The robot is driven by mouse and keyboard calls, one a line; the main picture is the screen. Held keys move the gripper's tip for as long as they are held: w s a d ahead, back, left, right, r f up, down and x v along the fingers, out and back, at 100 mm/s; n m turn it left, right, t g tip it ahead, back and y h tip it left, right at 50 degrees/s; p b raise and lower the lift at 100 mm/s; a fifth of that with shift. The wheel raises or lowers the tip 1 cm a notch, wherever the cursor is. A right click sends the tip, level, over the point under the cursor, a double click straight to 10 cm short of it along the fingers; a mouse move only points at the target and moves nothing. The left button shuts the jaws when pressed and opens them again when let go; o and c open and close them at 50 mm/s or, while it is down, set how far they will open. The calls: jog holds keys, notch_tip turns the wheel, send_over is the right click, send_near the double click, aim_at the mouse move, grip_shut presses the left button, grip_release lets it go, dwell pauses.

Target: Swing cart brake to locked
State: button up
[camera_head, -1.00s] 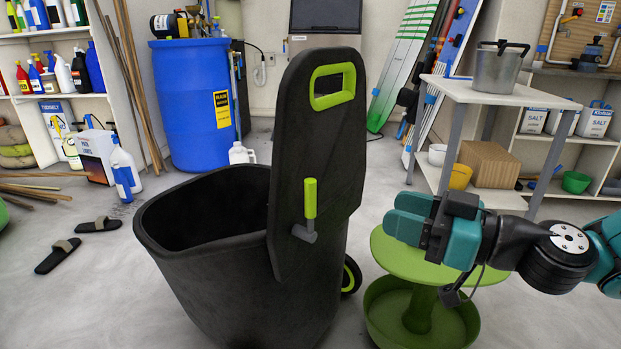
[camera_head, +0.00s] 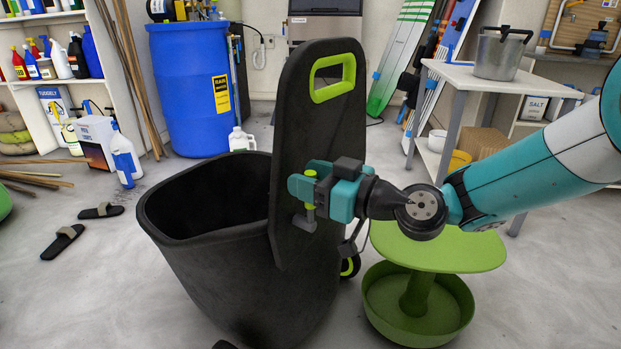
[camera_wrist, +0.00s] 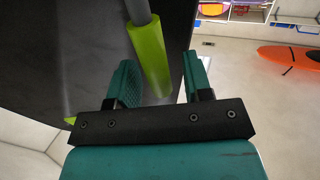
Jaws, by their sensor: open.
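The black cart (camera_head: 215,265) stands upright on the floor, with a tall back panel that has a green handle loop at its top. The cart brake is a lever with a green grip (camera_head: 309,214) and a grey base on that panel. My gripper (camera_head: 306,188) is at the panel, around the upper part of the grip, which it partly hides. In the wrist view the green grip (camera_wrist: 149,58) runs between my two open teal fingers (camera_wrist: 160,80). I cannot tell whether either finger touches it.
A green round stool with a lower tray (camera_head: 440,250) stands just right of the cart, under my arm. A white table (camera_head: 480,80) with a metal pot is behind it. A blue barrel (camera_head: 187,95) stands behind the cart. Sandals (camera_head: 65,240) lie on open floor at left.

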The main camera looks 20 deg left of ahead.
grip_shut()
